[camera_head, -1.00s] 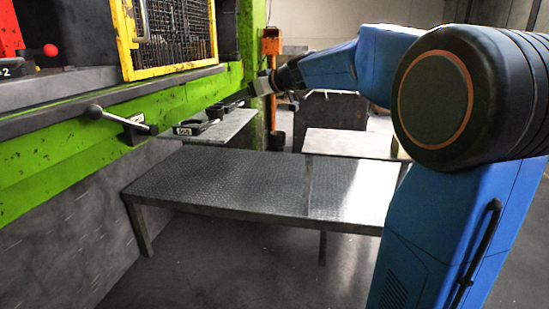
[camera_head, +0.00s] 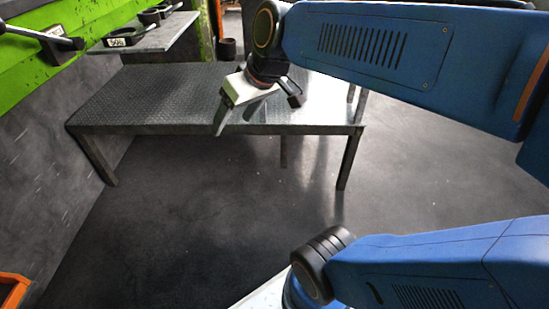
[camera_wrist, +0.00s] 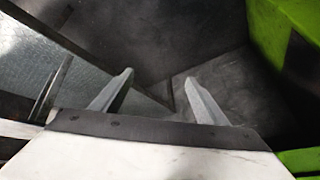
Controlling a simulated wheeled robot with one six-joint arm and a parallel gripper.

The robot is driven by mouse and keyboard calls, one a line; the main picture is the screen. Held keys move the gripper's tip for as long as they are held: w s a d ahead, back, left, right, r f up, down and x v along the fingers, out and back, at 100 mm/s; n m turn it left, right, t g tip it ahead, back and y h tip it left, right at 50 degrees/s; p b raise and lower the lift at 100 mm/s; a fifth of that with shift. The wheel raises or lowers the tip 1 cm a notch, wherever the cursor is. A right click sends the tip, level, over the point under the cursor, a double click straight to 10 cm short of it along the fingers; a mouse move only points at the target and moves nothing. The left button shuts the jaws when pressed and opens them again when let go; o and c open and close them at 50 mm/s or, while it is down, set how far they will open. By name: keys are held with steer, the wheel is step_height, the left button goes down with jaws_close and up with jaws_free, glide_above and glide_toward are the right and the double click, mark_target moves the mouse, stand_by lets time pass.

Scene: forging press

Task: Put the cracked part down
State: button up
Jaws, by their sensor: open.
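My gripper (camera_head: 233,125) is open, with its two grey fingers pointing down at the front edge of the metal table in the head view. In the wrist view its fingers (camera_wrist: 159,77) are spread apart with nothing between them. I cannot make out a cracked part in the gripper or on the visible tabletop. Dark round items (camera_head: 125,35) sit on the small shelf at upper left; I cannot tell whether any is cracked.
The tread-plate table (camera_head: 150,95) looks bare, though my arm hides part of it. The shelf (camera_head: 175,30) carries a number label. Green machine framing (camera_head: 95,15) stands at left. An orange edge (camera_head: 12,290) shows at lower left. The floor in front is clear.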

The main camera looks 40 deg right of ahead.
steer(key=s+d+f+m+h, duration=0.2)
steer(key=s+d+f, duration=0.2)
steer(key=s+f, duration=0.4)
steer(key=shift+s+g+h, duration=0.3)
steer(key=shift+s+g, duration=0.1)
steer(key=shift+s, duration=0.8)
